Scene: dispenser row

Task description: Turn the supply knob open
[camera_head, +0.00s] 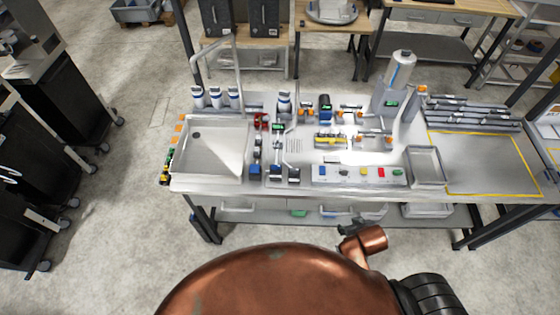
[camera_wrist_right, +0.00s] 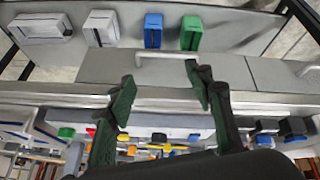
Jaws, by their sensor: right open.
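A red knob-like part (camera_head: 261,121) sits on the bench just right of the basin. Orange-ended fittings (camera_head: 346,113) lie along the pipework in the middle of the bench. I cannot tell for sure which of these is the supply knob. My right gripper (camera_head: 347,229) is in front of the bench's front edge, low and apart from all of these parts. In the right wrist view the right gripper (camera_wrist_right: 160,75) shows two dark green-padded fingers spread apart with nothing between them. My left gripper is not in view.
The bench carries a basin (camera_head: 240,165), a panel with coloured buttons (camera_head: 353,183), a small tray (camera_head: 440,165) and a tall cylinder (camera_head: 402,68). A yellow-outlined area (camera_head: 490,165) at the right is clear. Bins, including a blue one (camera_wrist_right: 153,30), stand on the lower shelf.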

